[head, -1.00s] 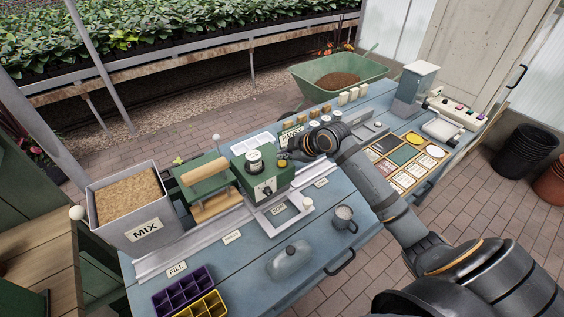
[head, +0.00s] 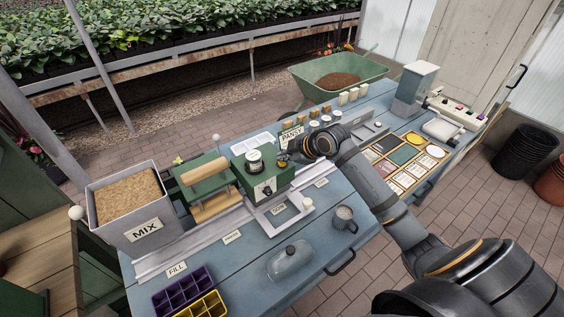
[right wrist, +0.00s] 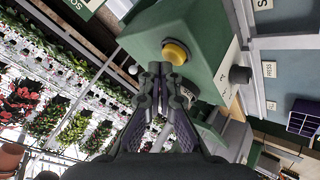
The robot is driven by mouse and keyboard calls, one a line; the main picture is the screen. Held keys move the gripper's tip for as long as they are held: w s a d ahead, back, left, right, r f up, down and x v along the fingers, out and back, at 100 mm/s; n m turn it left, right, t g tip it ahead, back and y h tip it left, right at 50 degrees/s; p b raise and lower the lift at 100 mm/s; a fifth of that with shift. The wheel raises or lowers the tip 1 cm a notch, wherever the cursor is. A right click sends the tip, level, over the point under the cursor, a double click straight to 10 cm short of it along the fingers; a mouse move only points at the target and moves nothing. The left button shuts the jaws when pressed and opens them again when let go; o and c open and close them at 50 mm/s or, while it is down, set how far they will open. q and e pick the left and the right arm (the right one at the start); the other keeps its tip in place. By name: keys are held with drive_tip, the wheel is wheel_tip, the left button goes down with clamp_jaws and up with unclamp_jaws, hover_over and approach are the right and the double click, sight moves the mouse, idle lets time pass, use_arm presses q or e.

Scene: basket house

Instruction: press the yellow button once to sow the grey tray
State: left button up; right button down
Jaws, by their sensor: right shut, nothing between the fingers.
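The yellow button (right wrist: 175,52) is a round dome on the side of a green box in the right wrist view. The green box (head: 255,181) stands over the metal rail in the head view, with a small round cup-like part on top. My right gripper (right wrist: 160,68) is shut and empty, its tips close to the button; I cannot tell whether they touch. In the head view the right gripper (head: 286,160) is beside the box's right side and covers most of the button. My left gripper is not in view.
A green roller press (head: 203,188) and the MIX bin (head: 128,206) stand left of the box. Purple (head: 184,289) and yellow (head: 203,308) cell trays, a grey lidded dish (head: 290,261) and a mug (head: 344,217) sit at the front.

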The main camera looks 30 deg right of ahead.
sight(284, 163)
drive_tip(key=shift+f+b, duration=0.3)
drive_tip(key=shift+f, duration=0.3)
idle(0.6)
drive_tip(key=shift+r, duration=0.1)
drive_tip(key=shift+r+p, duration=0.9)
drive_tip(key=shift+p, duration=0.1)
wheel_tip(284, 163, up, 5)
drive_tip(key=p, duration=0.4)
drive_tip(key=shift+r+p, duration=0.1)
drive_tip(key=shift+p, duration=0.3)
idle(0.3)
